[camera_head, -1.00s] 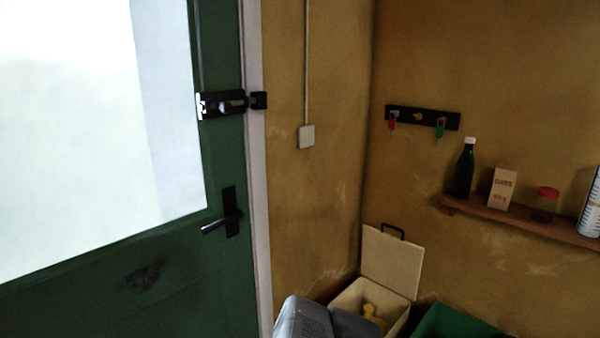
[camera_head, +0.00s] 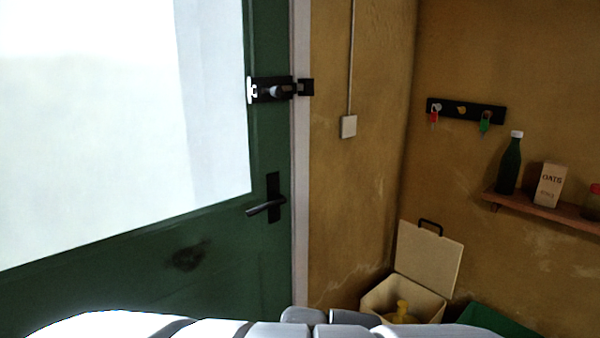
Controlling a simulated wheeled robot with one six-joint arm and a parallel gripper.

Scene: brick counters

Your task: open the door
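The green door (camera_head: 215,240) with its large bright glass pane fills the left side and looks shut against the pale frame (camera_head: 301,200). A black lever handle (camera_head: 265,208) on a dark plate sits near the door's right edge and points left, tilted slightly down. Above it is a black slide bolt (camera_head: 272,90). Its bar appears to reach the dark keeper (camera_head: 306,87) on the frame. White and grey parts of my arm lie along the bottom edge, below and apart from the handle. My gripper's fingers cannot be made out.
A cream bin (camera_head: 405,299) with its lid raised stands by the wall, next to a green container (camera_head: 490,321). A key rack (camera_head: 466,110) hangs above a shelf (camera_head: 545,208) holding a bottle (camera_head: 510,165), an oats carton (camera_head: 550,185) and a red-lidded jar. A switch (camera_head: 348,127) is on the wall.

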